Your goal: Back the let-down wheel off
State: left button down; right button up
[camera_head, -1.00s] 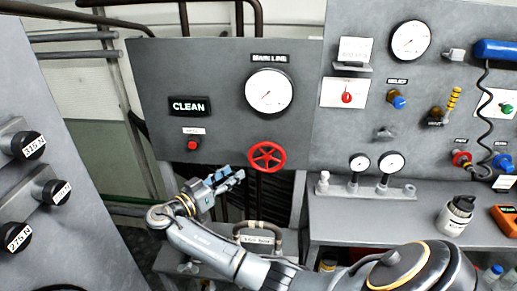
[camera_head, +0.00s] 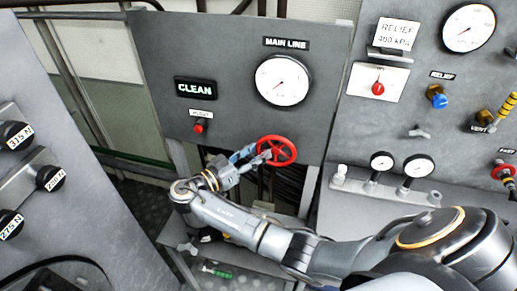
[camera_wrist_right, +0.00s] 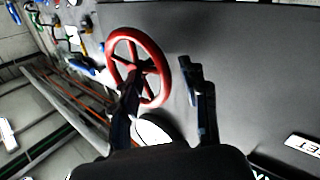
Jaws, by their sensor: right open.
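The red let-down wheel (camera_head: 276,151) is a spoked handwheel on the grey panel, below the main line gauge (camera_head: 282,80). My right gripper (camera_head: 250,156) is at the wheel's left side, with its jaws open. In the right wrist view the wheel (camera_wrist_right: 138,66) lies ahead and left of centre. One finger of my right gripper (camera_wrist_right: 160,78) overlaps the wheel's lower part and the other is to the right of its rim. I cannot tell whether either finger touches it. My left gripper is not in view.
A red button (camera_head: 199,127) and a CLEAN sign (camera_head: 196,89) are left of the wheel. A shelf with two small gauges (camera_head: 418,166) is on the right. A side panel with black weight knobs (camera_head: 16,135) is on the left. A green-handled tool (camera_head: 216,271) lies low down.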

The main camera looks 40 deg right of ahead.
aim_at(268, 162)
jog(key=shift+s+a, duration=0.1)
jog(key=shift+a, duration=0.05)
jog(key=shift+c, duration=0.7)
grip_shut()
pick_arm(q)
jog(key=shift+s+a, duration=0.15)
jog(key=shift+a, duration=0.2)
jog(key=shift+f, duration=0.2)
pick_arm(e)
jog(key=shift+f, duration=0.1)
